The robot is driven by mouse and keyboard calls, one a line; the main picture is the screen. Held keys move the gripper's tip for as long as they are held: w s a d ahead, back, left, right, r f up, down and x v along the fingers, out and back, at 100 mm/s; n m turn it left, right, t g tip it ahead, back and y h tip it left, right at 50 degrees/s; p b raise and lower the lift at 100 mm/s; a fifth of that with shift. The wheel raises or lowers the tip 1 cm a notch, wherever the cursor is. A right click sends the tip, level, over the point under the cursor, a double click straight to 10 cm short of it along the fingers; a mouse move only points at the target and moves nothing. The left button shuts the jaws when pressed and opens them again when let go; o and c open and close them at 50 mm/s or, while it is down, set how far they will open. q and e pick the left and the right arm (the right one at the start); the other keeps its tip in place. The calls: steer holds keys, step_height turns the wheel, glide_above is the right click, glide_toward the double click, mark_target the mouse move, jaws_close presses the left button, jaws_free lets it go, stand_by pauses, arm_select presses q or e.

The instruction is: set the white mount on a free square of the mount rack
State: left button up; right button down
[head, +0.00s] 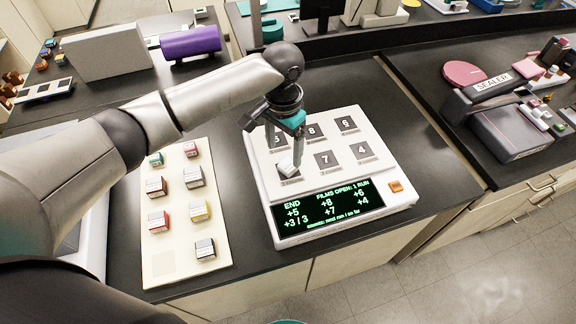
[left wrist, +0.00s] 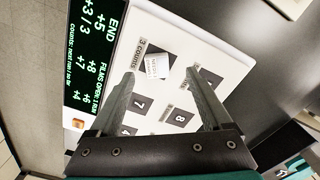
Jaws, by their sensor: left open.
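The white mount (head: 287,168) sits on the front-left dark square of the stylus profiler (head: 262,180). It also shows in the left wrist view (left wrist: 157,65), on the square marked with counts. My left gripper (head: 284,158) points down at the mount and is open. In the left wrist view its two fingertips (left wrist: 162,73) are spread to either side of the mount; I cannot tell whether either touches it. The cream mount rack (head: 152,237) lies left of the profiler with several coloured mounts on it. Its front-left square (head: 164,263) is bare. My right gripper is not in view.
The profiler's lit display (head: 328,212) reads END and lists counts; an orange button (head: 396,186) is beside it. A purple cylinder (head: 190,42) and a grey box (head: 105,52) stand behind. A sealer (head: 505,125) stands on the right bench. Dark bench separates rack and profiler.

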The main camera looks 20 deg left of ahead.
mark_target(286, 166)
arm_select(q)
steer(key=shift+d+f, duration=0.15)
steer(key=shift+f, duration=1.2)
steer(key=shift+d+f, duration=0.1)
steer(key=shift+f, duration=1.25)
steer(key=shift+c, duration=0.4)
jaws_close()
